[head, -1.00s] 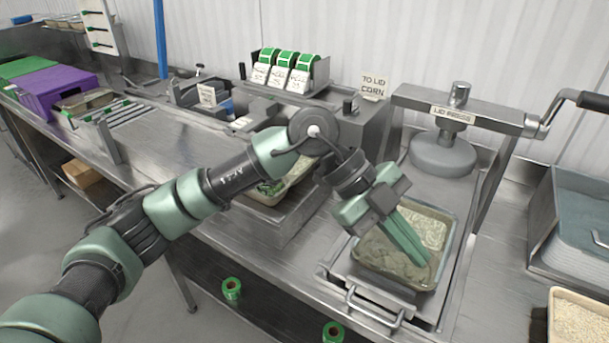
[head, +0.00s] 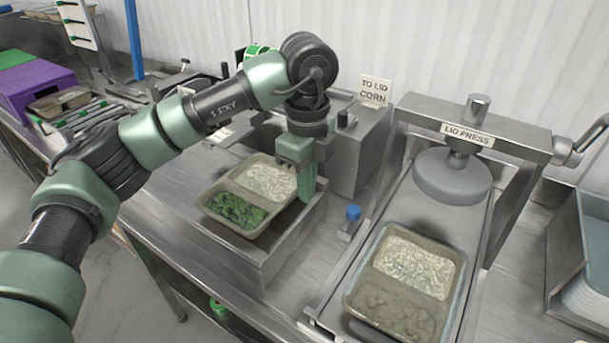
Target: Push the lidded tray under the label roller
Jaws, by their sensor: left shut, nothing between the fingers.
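A two-compartment tray of rice and greens (head: 212,207) sits on a steel block left of the lid press. A second tray, with rice and a grey-brown filling (head: 352,297), lies on the press slide. I cannot tell whether either tray has a clear lid. My left gripper (head: 307,192) is shut and empty, pointing down at the right edge of the greens tray. I cannot tell whether it touches that tray. My right gripper is out of view.
The lid press (head: 452,180) stands at the right with its round plate raised. A sign reading "TO LID CORN" (head: 375,91) is behind. Another tray (head: 58,103) sits by the roller rack and purple box (head: 38,92) at far left. A blue-capped item (head: 353,213) stands between the trays.

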